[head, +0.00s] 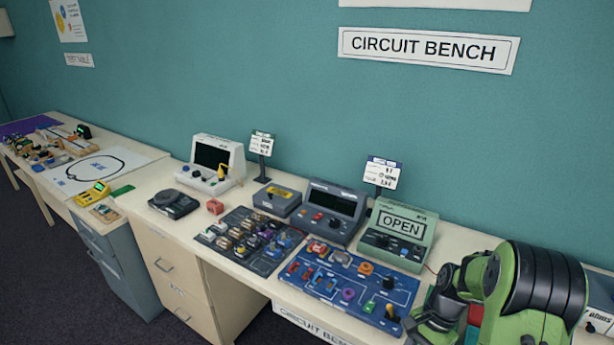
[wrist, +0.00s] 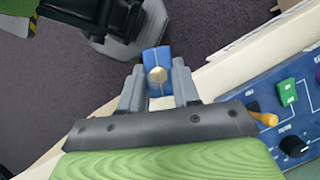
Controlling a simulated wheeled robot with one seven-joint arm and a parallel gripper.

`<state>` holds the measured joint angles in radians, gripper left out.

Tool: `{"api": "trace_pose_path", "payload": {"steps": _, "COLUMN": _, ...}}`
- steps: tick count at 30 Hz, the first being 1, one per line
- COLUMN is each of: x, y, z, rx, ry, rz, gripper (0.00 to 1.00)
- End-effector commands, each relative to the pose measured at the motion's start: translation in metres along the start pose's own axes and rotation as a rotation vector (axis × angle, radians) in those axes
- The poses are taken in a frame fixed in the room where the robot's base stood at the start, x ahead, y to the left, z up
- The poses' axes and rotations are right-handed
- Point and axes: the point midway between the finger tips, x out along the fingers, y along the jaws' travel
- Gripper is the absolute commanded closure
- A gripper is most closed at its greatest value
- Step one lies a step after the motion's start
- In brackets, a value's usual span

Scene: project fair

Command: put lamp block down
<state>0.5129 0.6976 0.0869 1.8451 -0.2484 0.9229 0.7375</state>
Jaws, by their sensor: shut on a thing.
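The lamp block (wrist: 157,58) is a small blue block with a pale gold, round bulb on its face. In the wrist view my gripper (wrist: 158,92) is shut on it, one grey finger on each side. Dark floor shows behind the block, so it is held off the bench surface near the bench's front edge. In the head view my green and black arm fills the lower right, and the block and fingertips cannot be made out there. The blue circuit board (head: 345,290) lies on the bench left of my arm; part of it shows in the wrist view (wrist: 270,96).
A dark tray of several blocks (head: 212,234) lies left of the board. Behind stand a green instrument reading OPEN (head: 402,222), a grey meter (head: 334,209) and sign stands. The cream bench's front edge (wrist: 231,75) is close to my gripper.

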Motion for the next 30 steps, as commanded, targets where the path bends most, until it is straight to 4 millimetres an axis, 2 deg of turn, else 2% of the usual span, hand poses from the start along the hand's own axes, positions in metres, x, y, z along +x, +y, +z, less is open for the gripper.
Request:
{"api": "trace_pose_path", "payload": {"steps": 1, "x": 0.016, "y": -0.016, "z": 0.004, "rx": -0.127, "ry": -0.003, "rz": 0.057, "gripper": 1.0}}
{"api": "trace_pose_path", "payload": {"steps": 3, "x": 0.035, "y": -0.034, "z": 0.007, "rx": -0.304, "ry": -0.002, "rz": 0.13, "gripper": 1.0}}
{"api": "trace_pose_path", "payload": {"steps": 6, "x": 0.056, "y": -0.054, "z": 0.01, "rx": -0.513, "ry": -0.001, "rz": 0.218, "gripper": 1.0}}
{"api": "trace_pose_path", "payload": {"steps": 15, "x": 0.098, "y": -0.096, "z": 0.017, "rx": -0.932, "ry": 0.002, "rz": 0.389, "gripper": 1.0}}
{"api": "trace_pose_path", "payload": {"steps": 30, "x": 0.096, "y": -0.095, "z": 0.016, "rx": -0.923, "ry": 0.001, "rz": 0.38, "gripper": 1.0}}
